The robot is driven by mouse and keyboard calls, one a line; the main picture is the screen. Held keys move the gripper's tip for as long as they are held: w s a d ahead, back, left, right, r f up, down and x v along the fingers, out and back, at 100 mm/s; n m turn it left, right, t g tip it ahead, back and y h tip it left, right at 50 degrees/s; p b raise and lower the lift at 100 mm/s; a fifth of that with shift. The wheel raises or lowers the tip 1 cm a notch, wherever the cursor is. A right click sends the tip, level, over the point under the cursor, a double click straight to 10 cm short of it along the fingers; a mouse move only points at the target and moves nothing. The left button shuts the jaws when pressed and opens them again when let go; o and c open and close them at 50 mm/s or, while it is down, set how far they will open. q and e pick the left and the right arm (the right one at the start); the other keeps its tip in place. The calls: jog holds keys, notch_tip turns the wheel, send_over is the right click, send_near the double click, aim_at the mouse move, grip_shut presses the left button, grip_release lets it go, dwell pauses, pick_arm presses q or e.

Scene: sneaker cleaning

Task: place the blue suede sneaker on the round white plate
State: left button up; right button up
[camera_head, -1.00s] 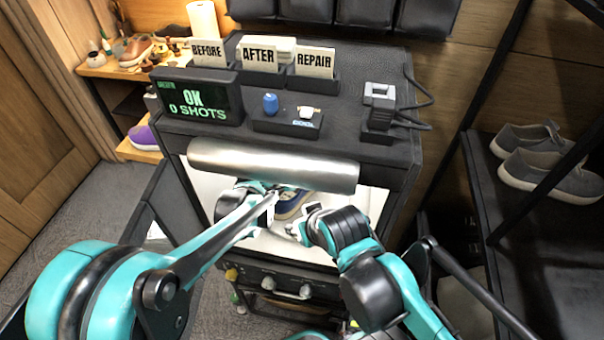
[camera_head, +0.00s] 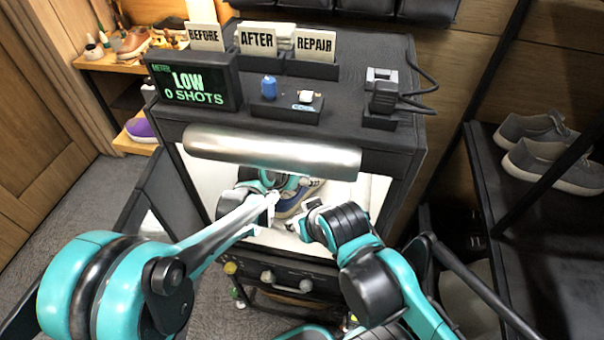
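The blue sneaker (camera_head: 286,207) shows in part inside the white-lined box under the metal roller, its pale sole and laces partly visible. My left gripper (camera_head: 277,194) reaches in from the left at the sneaker and covers much of it; whether its fingers grip it is hidden. My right gripper (camera_head: 296,225) is just to the right of and nearer than the sneaker; its fingers are too small to read. I cannot make out the round white plate against the white interior.
A silver roller (camera_head: 272,152) spans the box opening above my grippers. A display (camera_head: 194,88) reads "LOW 0 SHOTS". BEFORE, AFTER and REPAIR cards, a blue knob (camera_head: 269,87) and a black device (camera_head: 383,97) stand on top. Grey shoes (camera_head: 555,165) sit on the right rack.

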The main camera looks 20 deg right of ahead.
pick_arm(q)
jog(key=shift+f, duration=0.35)
jog(key=o, duration=1.7)
jog(key=v, duration=1.2)
jog(key=shift+s, duration=0.1)
